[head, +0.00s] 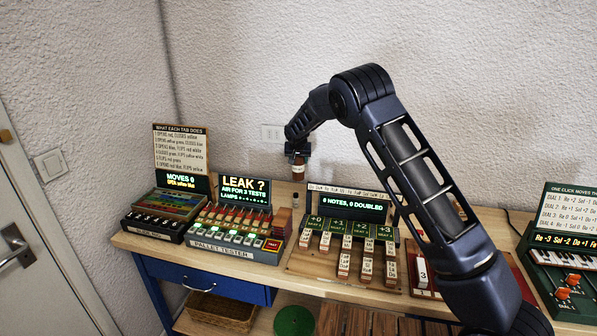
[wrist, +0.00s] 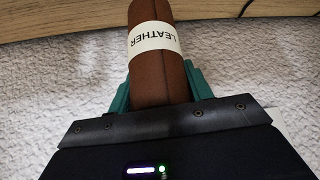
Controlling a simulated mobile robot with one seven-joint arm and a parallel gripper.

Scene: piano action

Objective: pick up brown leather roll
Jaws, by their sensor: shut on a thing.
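The brown leather roll (wrist: 152,88) has a white band marked "LEATHER" around it in the wrist view. My gripper (wrist: 160,84) is shut on it, with a green finger on each side of the roll. In the head view my gripper (head: 298,158) hangs from the arm above the back of the workbench. The roll (head: 298,172) shows below it, small and upright, in front of the wall.
The wooden workbench (head: 135,243) carries a pallet tester (head: 225,246), a tab device (head: 160,225) and a note rack (head: 345,262) with wooden keys. A dial box (head: 565,280) stands at the right. The textured wall is close behind my gripper.

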